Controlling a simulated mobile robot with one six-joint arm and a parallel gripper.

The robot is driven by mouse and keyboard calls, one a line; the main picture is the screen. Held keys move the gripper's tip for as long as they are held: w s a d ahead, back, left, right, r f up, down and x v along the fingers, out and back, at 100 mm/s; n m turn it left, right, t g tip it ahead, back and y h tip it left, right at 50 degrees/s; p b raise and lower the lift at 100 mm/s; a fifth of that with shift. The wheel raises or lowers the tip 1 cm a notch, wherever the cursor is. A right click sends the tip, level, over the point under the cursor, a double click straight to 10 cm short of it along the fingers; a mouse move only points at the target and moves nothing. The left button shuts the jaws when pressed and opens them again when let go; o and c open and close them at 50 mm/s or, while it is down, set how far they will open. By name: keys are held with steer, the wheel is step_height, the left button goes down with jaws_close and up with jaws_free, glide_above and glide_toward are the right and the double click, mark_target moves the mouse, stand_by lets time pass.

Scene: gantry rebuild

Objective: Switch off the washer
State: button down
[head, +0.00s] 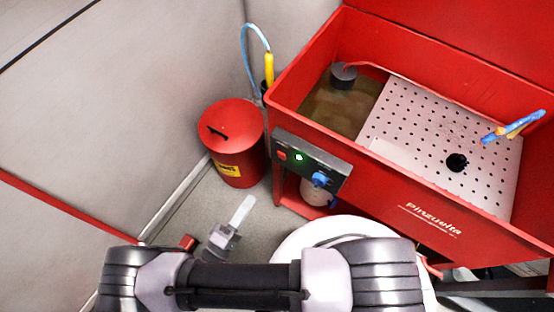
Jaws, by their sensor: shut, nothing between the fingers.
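The washer (420,205) is a red parts-washing tub at the right. A dark control panel (335,174) is on its front left. The panel carries a red button (282,155), a green light (299,157) that looks lit, and a blue knob (320,180). My gripper (247,202) is low in the middle of the view, its pale fingers together and empty. In the picture it is below and left of the panel, apart from it. My arm covers the bottom of the view and hides part of the floor.
A red lidded bin (233,165) stands on the floor left of the washer. A yellow-handled tool with a blue hose (268,68) is behind it. A perforated tray (425,125) and a brush (513,127) are in the tub. Grey walls close the left side.

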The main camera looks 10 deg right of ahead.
mark_target(280, 153)
steer(key=shift+w, duration=0.1)
steer(key=b+x, duration=0.3)
steer(key=x, duration=1)
steer(key=shift+w+d, duration=0.1)
steer(key=shift+d, duration=0.05)
steer(key=shift+w+d+r, duration=0.1)
steer(key=shift+w+d, duration=0.05)
steer(key=shift+w, duration=0.1)
steer(key=shift+w+d+r+g+y+p, duration=0.15)
steer(key=shift+r+g+y+p, duration=0.2)
steer(key=shift+r+p, duration=0.65)
steer(key=shift+f, duration=0.35)
